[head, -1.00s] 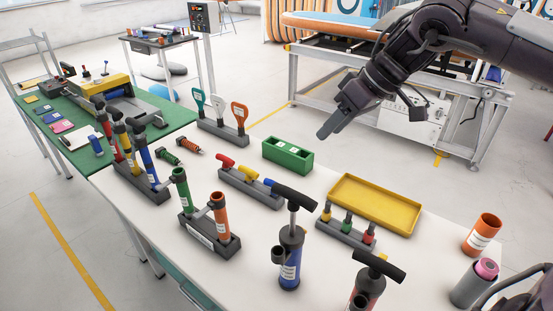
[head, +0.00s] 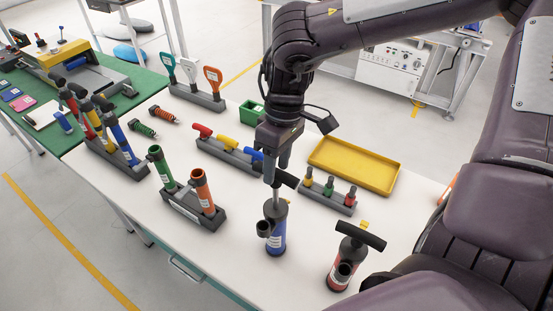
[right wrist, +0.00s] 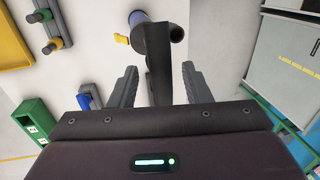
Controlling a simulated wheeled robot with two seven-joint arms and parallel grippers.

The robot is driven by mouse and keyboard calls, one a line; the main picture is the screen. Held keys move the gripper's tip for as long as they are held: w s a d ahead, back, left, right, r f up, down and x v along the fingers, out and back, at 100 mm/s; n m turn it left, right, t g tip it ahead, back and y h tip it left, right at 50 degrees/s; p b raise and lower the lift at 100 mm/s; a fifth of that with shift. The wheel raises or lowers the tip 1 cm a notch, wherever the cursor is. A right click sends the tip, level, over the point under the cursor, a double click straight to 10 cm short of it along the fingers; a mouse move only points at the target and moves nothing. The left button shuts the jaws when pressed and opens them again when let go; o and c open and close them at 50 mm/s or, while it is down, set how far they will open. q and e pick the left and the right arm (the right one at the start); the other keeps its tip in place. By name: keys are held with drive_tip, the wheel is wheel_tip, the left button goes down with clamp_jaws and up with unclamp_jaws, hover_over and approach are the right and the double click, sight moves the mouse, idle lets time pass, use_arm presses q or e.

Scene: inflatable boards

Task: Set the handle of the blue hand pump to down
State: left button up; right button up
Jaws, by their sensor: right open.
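The blue hand pump (head: 276,240) stands upright on the white table, with a blue body and a black crossbar handle (head: 288,180). Its handle is raised, and a length of pale rod shows between body and handle. My right gripper (head: 275,172) points down at the handle and is open. In the right wrist view the dark handle (right wrist: 158,50) lies between the two spread fingers, with a gap on both sides. Part of the blue body (right wrist: 138,17) shows beyond it. In the head view the gripper hides part of the handle. My left gripper is not in view.
A red pump (head: 342,270) with a black handle stands close to the right. A rack with green and orange tubes (head: 190,210) is to the left. Behind are a rack of small coloured valves (head: 329,193) and a yellow tray (head: 352,166). The table front is clear.

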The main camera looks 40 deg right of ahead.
drive_tip(key=shift+s+f, duration=0.1)
drive_tip(key=shift+f, duration=0.1)
drive_tip(key=shift+s, duration=0.1)
drive_tip(key=shift+c, duration=0.3)
clamp_jaws()
